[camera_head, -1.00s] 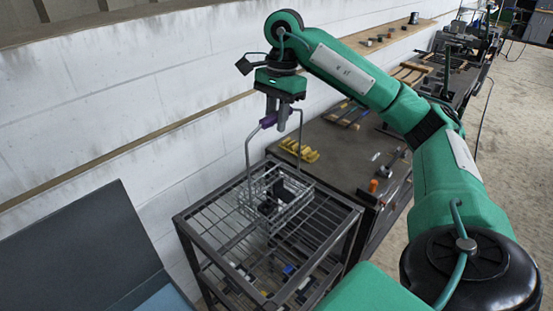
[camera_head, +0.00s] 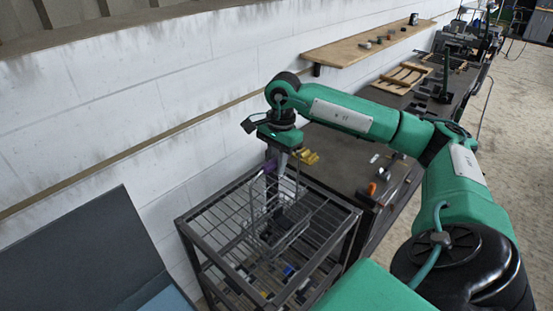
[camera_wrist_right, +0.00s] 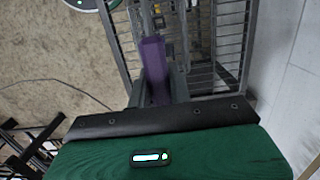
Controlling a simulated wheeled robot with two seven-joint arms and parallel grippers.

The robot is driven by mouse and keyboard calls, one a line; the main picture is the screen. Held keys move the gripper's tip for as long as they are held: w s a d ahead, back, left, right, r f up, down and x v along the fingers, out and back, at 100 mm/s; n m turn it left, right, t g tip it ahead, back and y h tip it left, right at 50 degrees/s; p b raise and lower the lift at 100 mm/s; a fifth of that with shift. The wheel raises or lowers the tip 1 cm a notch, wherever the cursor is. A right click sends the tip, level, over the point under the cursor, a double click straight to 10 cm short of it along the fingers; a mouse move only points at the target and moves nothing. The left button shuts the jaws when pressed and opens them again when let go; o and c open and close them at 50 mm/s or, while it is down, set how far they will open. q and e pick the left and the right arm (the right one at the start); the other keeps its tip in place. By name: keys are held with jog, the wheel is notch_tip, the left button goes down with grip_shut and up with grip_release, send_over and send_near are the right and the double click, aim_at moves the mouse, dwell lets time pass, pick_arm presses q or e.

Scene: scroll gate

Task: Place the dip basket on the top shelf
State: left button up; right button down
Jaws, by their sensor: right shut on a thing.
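The dip basket (camera_head: 285,238) is a wire basket with a tall wire handle and dark parts inside. It is over the top shelf (camera_head: 325,216) of a dark metal rack, low at its slats; I cannot tell whether it touches them. My right gripper (camera_head: 271,163) is shut on the purple grip (camera_head: 267,168) of the handle, above the basket. The wrist view shows the purple grip (camera_wrist_right: 154,70) between the fingers, with the rack's bars (camera_wrist_right: 200,30) beyond. The basket body is hard to make out there. My left gripper is not in view.
Small parts (camera_head: 290,270) lie on a lower level of the rack. A dark workbench (camera_head: 345,165) with yellow pieces (camera_head: 309,157) and an orange item (camera_head: 371,189) stands behind it. A white block wall (camera_head: 120,120) runs along the left, with a wooden wall shelf (camera_head: 350,45).

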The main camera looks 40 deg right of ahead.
jog(key=shift+f, duration=0.1)
jog(key=shift+f+b, duration=0.15)
jog(key=shift+b, duration=0.15)
jog(key=c, duration=1.3)
grip_release()
jog(key=shift+r+p, duration=0.3)
jog(key=shift+p, duration=0.05)
jog(key=r+b, duration=0.2)
jog(key=r, duration=0.1)
jog(key=r+b, duration=0.1)
jog(key=shift+d+r, duration=0.25)
jog(key=shift+r, duration=0.15)
jog(key=r, duration=0.5)
jog(key=shift+d+r+b, duration=0.15)
jog(key=shift+d+b, duration=0.15)
jog(key=shift+d, duration=0.05)
jog(key=shift+d+r, duration=0.1)
jog(key=shift+r, duration=0.7)
